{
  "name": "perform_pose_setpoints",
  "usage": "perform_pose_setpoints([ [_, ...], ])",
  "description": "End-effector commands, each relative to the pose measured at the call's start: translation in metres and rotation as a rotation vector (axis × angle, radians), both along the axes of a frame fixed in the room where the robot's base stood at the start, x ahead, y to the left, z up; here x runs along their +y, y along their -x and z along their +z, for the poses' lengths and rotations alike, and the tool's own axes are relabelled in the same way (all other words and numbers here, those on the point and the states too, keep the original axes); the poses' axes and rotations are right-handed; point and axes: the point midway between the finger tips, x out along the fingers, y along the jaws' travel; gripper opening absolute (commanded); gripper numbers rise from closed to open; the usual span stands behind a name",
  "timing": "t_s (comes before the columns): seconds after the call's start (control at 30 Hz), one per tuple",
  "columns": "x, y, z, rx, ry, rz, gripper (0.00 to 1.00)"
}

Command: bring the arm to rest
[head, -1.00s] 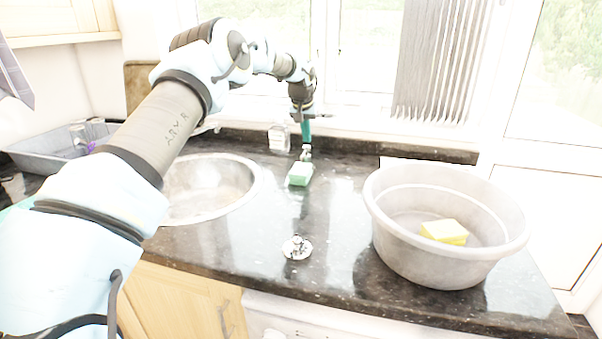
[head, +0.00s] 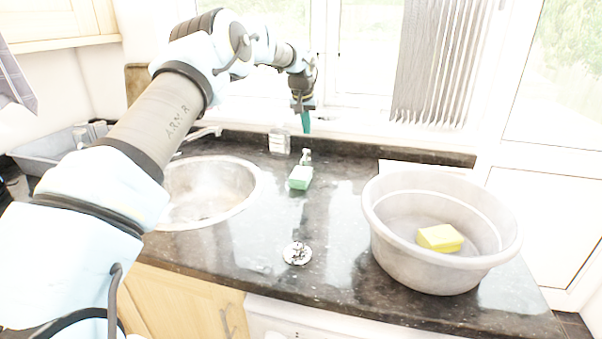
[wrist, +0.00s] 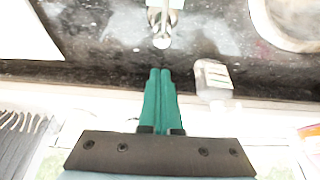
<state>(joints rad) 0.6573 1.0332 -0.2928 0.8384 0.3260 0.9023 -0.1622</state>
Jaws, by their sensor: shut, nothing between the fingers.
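My gripper (head: 305,122) is above the back of the dark granite counter (head: 330,205), near the window. In the wrist view its green fingers (wrist: 159,95) lie together, shut, with nothing between them. My arm reaches in from the left over the sink side.
A round metal sink (head: 250,190) is at the left. A grey basin (head: 385,235) holding a yellow sponge (head: 440,238) stands at the right. A metal drain piece (head: 297,253) lies near the front edge. A small clear bottle (head: 279,141) stands at the back, also in the wrist view (wrist: 213,80).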

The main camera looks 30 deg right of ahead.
Motion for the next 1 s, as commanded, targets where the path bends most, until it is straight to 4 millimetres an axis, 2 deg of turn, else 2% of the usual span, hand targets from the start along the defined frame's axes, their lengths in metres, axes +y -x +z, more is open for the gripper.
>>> perform_pose_setpoints([
  [0.03,0.0,0.0,0.01,-0.001,0.001,0.0,0.0],
  [0.17,0.0,0.0,0.018,0.0,0.0,0.0,0.0],
  [0.63,0.0,0.0,0.018,0.0,0.0,0.0,0.0],
  [0.73,0.005,-0.001,0.019,0.001,-0.002,0.003,0.0],
  [0.87,0.037,-0.004,0.023,0.007,-0.02,0.02,0.0],
  [0.97,0.085,-0.004,0.027,0.019,-0.041,0.053,0.0],
  [1.0,0.108,-0.002,0.027,0.027,-0.052,0.069,0.0],
])
